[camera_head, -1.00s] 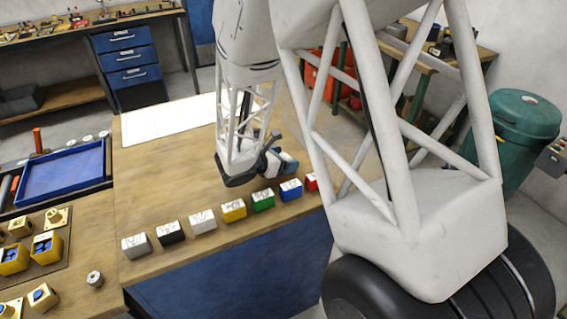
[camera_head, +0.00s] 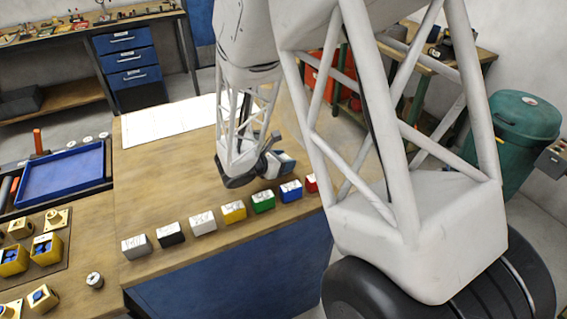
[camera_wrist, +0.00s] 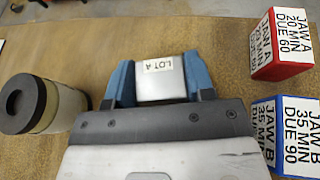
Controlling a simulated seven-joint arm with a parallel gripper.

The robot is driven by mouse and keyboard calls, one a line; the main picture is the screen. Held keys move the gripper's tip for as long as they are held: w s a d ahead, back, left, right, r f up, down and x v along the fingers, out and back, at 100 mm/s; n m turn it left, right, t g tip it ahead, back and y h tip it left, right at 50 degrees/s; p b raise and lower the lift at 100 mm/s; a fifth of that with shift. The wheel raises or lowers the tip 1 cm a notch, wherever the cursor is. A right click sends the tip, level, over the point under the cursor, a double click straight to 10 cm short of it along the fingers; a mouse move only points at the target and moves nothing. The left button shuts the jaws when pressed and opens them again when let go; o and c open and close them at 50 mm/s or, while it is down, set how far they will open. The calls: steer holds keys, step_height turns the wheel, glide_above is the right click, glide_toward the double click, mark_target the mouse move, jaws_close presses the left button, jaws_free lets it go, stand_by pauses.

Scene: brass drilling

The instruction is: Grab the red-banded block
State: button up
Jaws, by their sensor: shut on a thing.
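My gripper (camera_wrist: 160,78) has its two blue fingers shut on a silvery block (camera_wrist: 162,88) with a white "LOT A" label on it. No red band shows on the part of this block that I can see. A red block (camera_wrist: 282,60) with a white top reading "JAW A 20 MIN DUE 60" stands to the right, apart from my fingers. In the head view this red block (camera_head: 311,184) is at the right end of the row, partly hidden by my arm. My gripper (camera_head: 282,163) is behind the row there; I cannot tell whether the held block touches the table.
A blue block (camera_wrist: 284,122) stands beside the red one. The row continues left with green (camera_head: 263,202), yellow (camera_head: 234,211), white, black and grey blocks. A round, black-topped container (camera_wrist: 24,104) stands left of my gripper. A white sheet (camera_head: 165,119) lies on the table.

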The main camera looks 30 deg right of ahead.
steer(key=shift+r, duration=0.15)
steer(key=shift+r, duration=4.9)
